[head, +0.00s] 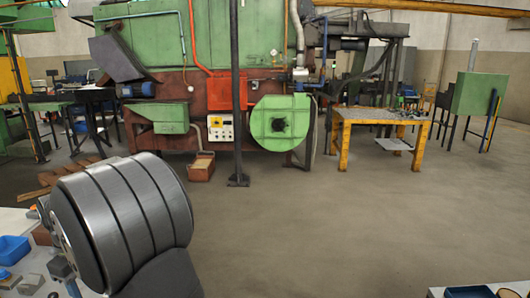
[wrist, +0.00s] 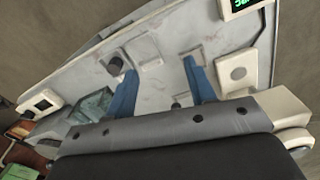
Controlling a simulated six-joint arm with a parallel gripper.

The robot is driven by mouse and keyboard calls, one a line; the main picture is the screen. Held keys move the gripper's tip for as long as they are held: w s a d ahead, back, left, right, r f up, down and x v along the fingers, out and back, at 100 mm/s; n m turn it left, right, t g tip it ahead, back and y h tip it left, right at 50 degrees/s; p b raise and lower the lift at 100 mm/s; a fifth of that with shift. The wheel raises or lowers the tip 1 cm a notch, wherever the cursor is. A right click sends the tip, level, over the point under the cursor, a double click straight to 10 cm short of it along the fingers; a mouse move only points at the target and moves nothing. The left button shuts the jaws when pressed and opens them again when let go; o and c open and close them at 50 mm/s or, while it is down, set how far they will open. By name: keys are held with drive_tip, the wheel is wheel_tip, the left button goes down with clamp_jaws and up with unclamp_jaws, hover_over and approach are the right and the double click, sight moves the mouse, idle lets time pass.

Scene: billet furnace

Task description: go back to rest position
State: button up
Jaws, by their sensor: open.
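My gripper (wrist: 160,65) shows in the wrist view as two blue fingers set well apart, with nothing between them. It hangs over a pale, marked worktop (wrist: 150,80); its height above the top is hard to judge. In the head view my dark grey arm link fills the lower left and hides much of the worktop (head: 15,221); I cannot make out the gripper clearly there.
On the worktop are a blue tray (head: 13,250), small grey blocks (head: 60,268) and a device with a green display (wrist: 240,5). Another table at the lower right holds a dark blue tray (head: 470,291). A green furnace machine (head: 150,40) and yellow table (head: 375,116) stand beyond open floor.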

drive_tip(key=s+a+f, duration=0.1)
drive_tip(key=a, duration=0.1)
drive_tip(key=s+a+f, duration=0.2)
drive_tip(key=a, duration=0.1)
drive_tip(key=s+a+f, duration=0.1)
drive_tip(key=a+f, duration=0.1)
drive_tip(key=shift+s+a+f, duration=0.1)
drive_tip(key=shift+s+a, duration=0.05)
drive_tip(key=shift+a, duration=0.15)
drive_tip(key=shift+f, duration=0.95)
drive_tip(key=shift+a+f, duration=0.1)
drive_tip(key=shift+f, duration=0.5)
drive_tip(key=shift+r, duration=0.15)
drive_tip(key=shift+r, duration=0.3)
drive_tip(key=shift+d+r, duration=0.2)
drive_tip(key=shift+r, duration=1)
drive_tip(key=w+d+r, duration=0.5)
drive_tip(key=w+d, duration=0.5)
drive_tip(key=d, duration=0.1)
drive_tip(key=shift+w+d+r, duration=0.15)
drive_tip(key=shift+d+r, duration=0.15)
drive_tip(key=shift+r, duration=0.1)
